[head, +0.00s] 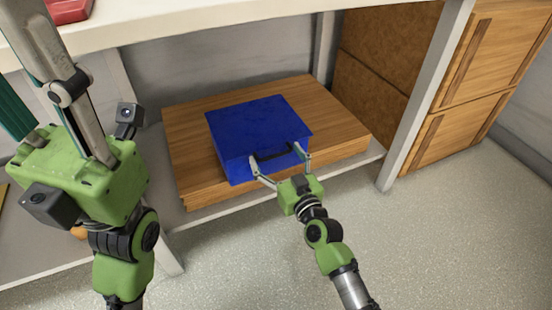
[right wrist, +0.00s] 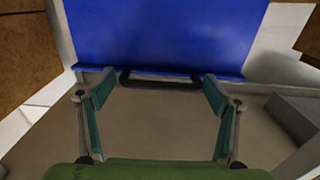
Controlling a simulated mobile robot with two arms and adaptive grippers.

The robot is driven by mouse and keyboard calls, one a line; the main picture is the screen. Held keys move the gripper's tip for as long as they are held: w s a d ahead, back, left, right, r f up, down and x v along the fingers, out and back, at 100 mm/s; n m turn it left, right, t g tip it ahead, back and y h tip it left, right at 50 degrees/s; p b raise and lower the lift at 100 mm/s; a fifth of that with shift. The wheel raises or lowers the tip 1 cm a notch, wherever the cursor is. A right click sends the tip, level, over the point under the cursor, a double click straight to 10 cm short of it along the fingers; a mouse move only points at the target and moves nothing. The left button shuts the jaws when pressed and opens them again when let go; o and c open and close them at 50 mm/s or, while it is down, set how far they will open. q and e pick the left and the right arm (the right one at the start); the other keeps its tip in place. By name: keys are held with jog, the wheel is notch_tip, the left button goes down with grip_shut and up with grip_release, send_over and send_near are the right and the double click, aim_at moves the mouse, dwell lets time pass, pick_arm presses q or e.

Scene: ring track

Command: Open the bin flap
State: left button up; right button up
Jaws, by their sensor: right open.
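The blue bin (head: 235,160) stands on a wooden board on the low shelf. Its top flap (head: 255,120) lies flat and looks shut. A dark handle (head: 272,154) runs along the front near the flap's edge. My right gripper (head: 280,159) is open in front of the bin, its fingers to either side of the handle. In the right wrist view, the handle (right wrist: 158,75) spans the space between the open fingers (right wrist: 157,88); contact cannot be told. My left gripper (head: 72,95) is large at the left, away from the bin, its jaw state unclear.
The wooden board (head: 345,125) extends around the bin. A white tabletop (head: 200,20) overhangs it, with a white leg (head: 425,95) at right. Wooden drawers (head: 465,110) stand farther right. The floor (head: 430,240) in front is clear.

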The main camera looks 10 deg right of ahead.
jog(key=shift+w, duration=0.15)
jog(key=c, duration=1.3)
jog(key=shift+r, duration=0.1)
jog(key=shift+r+p, duration=0.15)
jog(key=shift+p, duration=0.2)
jog(key=shift+r, duration=0.1)
